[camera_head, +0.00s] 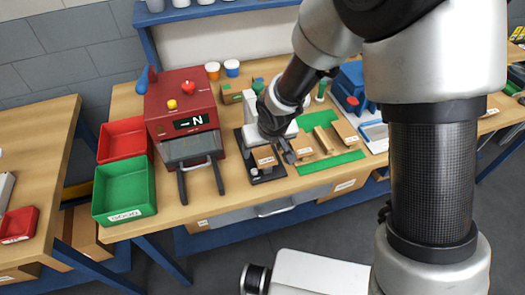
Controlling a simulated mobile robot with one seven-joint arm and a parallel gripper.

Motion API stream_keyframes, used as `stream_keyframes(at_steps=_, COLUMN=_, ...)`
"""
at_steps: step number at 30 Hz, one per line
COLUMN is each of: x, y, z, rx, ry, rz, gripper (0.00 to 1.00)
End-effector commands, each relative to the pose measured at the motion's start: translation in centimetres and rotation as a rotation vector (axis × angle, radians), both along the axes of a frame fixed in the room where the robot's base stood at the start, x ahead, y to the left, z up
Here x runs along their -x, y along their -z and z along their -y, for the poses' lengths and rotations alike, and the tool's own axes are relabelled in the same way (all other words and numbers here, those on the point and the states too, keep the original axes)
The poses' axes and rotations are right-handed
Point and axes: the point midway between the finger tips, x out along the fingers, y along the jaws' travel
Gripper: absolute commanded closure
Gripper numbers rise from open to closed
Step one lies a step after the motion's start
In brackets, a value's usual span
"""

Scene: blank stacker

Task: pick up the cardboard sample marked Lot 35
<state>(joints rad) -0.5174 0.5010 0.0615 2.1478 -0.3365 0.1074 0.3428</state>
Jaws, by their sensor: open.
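Several small tan cardboard samples lie on the workbench. One sample (264,156) with a white label sits on a black stand. A labelled sample (301,146), a narrow tan piece (323,139) and another labelled sample (345,131) lie in a row on a green mat (345,160). The label print is too small to read, so I cannot tell which is Lot 35. My gripper (288,154) is open, just right of the sample on the stand and close to the left one on the mat. My arm hides part of the bench behind it.
A red machine (180,100) with a dark display stands at left. Red (122,138) and green (125,187) bins stand beside it. A blue device (350,84) and a white tray (374,134) are at right. The bench's front edge is clear.

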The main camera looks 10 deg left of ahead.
Motion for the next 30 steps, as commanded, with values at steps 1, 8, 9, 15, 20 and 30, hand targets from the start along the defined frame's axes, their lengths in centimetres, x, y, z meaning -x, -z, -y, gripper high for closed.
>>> stream_keyframes(at_steps=1, x=0.0, y=0.0, z=0.0, rx=-0.001, ry=0.000, rz=0.001, gripper=0.31)
stream_keyframes(at_steps=8, x=0.0, y=-0.1, z=0.0, rx=-0.001, ry=0.000, rz=0.001, gripper=0.53)
stream_keyframes(at_steps=9, x=0.0, y=-0.1, z=0.0, rx=-0.001, ry=0.000, rz=0.001, gripper=0.60)
stream_keyframes(at_steps=15, x=0.0, y=-0.1, z=0.0, rx=-0.001, ry=0.000, rz=0.001, gripper=0.78)
stream_keyframes(at_steps=20, x=0.0, y=-0.1, z=0.0, rx=-0.001, ry=0.000, rz=0.001, gripper=0.78)
stream_keyframes(at_steps=30, x=-0.2, y=-2.6, z=0.0, rx=-0.004, ry=0.002, rz=0.005, gripper=0.78)
